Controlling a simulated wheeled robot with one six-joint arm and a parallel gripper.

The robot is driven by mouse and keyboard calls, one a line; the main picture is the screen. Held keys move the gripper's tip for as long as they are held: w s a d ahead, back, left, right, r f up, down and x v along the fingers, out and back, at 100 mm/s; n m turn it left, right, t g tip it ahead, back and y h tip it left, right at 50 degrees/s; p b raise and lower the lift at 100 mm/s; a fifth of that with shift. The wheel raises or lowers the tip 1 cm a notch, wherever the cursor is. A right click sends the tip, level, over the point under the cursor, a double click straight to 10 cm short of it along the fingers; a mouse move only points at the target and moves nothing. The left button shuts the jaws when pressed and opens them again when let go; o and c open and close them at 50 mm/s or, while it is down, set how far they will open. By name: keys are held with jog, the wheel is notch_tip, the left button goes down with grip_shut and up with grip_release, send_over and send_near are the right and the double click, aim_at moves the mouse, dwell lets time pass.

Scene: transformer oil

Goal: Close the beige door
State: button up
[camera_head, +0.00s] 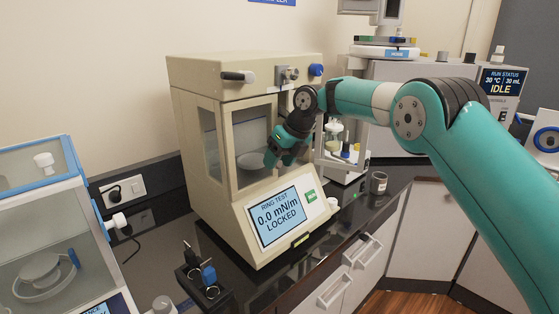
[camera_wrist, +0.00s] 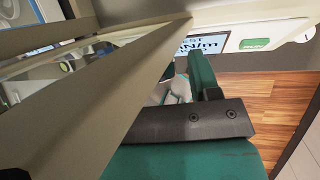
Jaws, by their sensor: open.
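The beige ring-test cabinet (camera_head: 205,200) stands on the dark counter, with a glazed side and a framed front. A round pale dish (camera_head: 252,160) shows inside. I cannot clearly tell the beige door from the front frame in the head view. In the wrist view a beige panel (camera_wrist: 95,115), probably the door, crosses close to the camera and hides part of my gripper. My gripper (camera_head: 271,158) is open and empty at the right part of the cabinet's front; it also shows in the wrist view (camera_wrist: 182,78). Whether it touches the panel is unclear.
The cabinet's screen (camera_head: 277,215) reads "0.0 mN/m LOCKED", with a green button (camera_head: 310,196) beside it. A key holder (camera_head: 205,285) stands in front at left. A blue-edged glass case (camera_head: 60,230) is at far left. A small cup (camera_head: 379,182) stands at right.

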jog(key=shift+d+r, duration=0.2)
jog(key=shift+r, duration=0.15)
jog(key=shift+s+d+r+b, duration=0.35)
jog(key=shift+d+r+b, duration=0.35)
jog(key=shift+d+b, duration=0.25)
jog(key=s+d+b, duration=0.4)
jog(key=d+b, duration=0.2)
jog(key=d, duration=0.4)
jog(key=shift+s+r+b, duration=0.2)
jog(key=shift+r+b, duration=0.05)
jog(key=shift+b, duration=0.15)
